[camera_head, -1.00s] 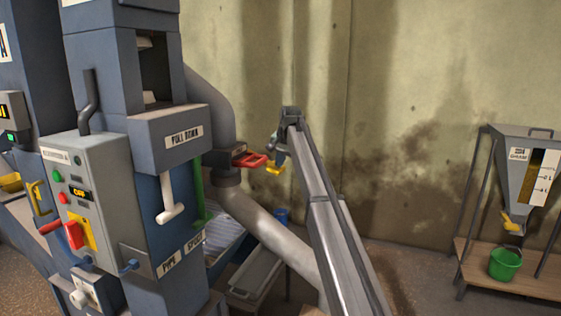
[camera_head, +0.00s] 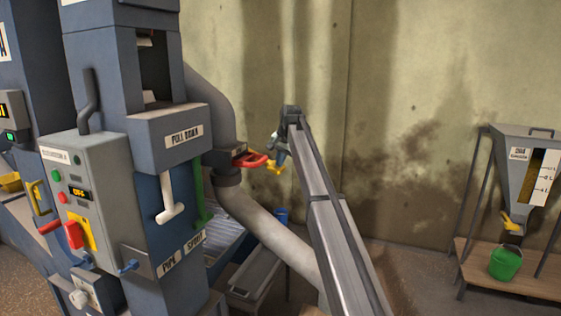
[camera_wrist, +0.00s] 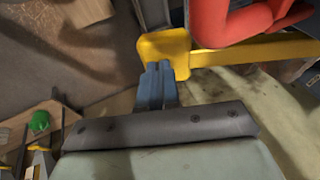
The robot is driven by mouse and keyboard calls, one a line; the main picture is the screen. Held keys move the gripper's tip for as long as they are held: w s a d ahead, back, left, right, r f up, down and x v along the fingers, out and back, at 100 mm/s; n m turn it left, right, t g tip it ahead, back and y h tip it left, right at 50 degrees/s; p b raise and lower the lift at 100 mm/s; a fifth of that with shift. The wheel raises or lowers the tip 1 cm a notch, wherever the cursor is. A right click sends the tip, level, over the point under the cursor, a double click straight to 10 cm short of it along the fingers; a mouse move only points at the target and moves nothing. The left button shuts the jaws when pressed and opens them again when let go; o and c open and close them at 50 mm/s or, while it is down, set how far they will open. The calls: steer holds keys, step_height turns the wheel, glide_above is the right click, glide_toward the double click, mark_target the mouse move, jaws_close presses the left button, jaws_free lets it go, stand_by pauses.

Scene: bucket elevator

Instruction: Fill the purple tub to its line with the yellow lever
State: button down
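The yellow lever (camera_head: 275,168) is beside the pipe spout, just below and right of a red handle (camera_head: 252,160). In the wrist view the yellow lever (camera_wrist: 215,53) ends in a broad flat plate, with the red handle (camera_wrist: 250,22) above it. My gripper (camera_head: 281,157) is at the lever's end. In the wrist view its two blue fingers (camera_wrist: 159,68) are close together, with their tips at the plate's lower edge; nothing shows clearly between them. Whether they press on the plate is hard to tell. No purple tub can be made out in either view.
A grey machine with a control panel (camera_head: 92,190) and a white pull handle (camera_head: 168,200) stands at left. A thick grey pipe (camera_head: 265,228) runs behind my arm. At right, a hopper (camera_head: 525,165) stands over a green bucket (camera_head: 505,263).

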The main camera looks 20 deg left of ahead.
steer(key=w+v, duration=0.1)
steer(key=v, duration=1.2)
steer(key=shift+d+r, duration=0.4)
steer(key=shift+d, duration=0.05)
